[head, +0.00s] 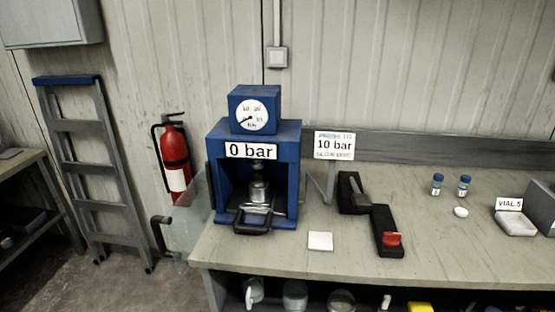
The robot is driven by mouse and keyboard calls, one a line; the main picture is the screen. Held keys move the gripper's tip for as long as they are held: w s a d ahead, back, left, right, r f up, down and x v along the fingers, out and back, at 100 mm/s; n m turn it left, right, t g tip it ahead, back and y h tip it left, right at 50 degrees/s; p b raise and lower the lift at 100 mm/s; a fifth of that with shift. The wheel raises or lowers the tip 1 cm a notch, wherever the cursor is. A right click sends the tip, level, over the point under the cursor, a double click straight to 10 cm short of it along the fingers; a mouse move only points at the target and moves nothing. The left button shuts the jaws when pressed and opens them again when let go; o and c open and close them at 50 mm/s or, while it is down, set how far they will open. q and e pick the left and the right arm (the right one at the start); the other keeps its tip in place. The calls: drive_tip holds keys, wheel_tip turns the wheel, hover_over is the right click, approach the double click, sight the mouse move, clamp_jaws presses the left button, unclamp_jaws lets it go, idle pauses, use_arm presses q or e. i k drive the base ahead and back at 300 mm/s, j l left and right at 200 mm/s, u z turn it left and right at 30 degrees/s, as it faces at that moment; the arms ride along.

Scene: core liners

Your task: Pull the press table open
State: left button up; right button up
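The blue press (298,180) stands at the left end of the workbench, with a round gauge (252,116) on top and a "0 bar" label (250,151). A metal cylinder-like piece (259,190) stands inside its frame. The press table (257,209) sits low in the opening, with a black handle (253,229) at its front edge. How far the table sits in or out is hard to tell. A clear panel (190,225) with a black handle (160,221) stands out to the left of the press. Neither of my grippers is in view.
The workbench (285,258) has a white square pad (320,241), a black lever pump (387,228) with a red knob, and a "10 bar" sign (334,145). Two vials (437,184) and a "VIAL 5" holder (516,222) stand right. A fire extinguisher (174,150) and ladder (90,150) are left.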

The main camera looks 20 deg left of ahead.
sight(279, 206)
drive_tip(key=j, duration=1.2)
drive_tip(key=k+j, duration=0.1)
drive_tip(key=j, duration=1.05)
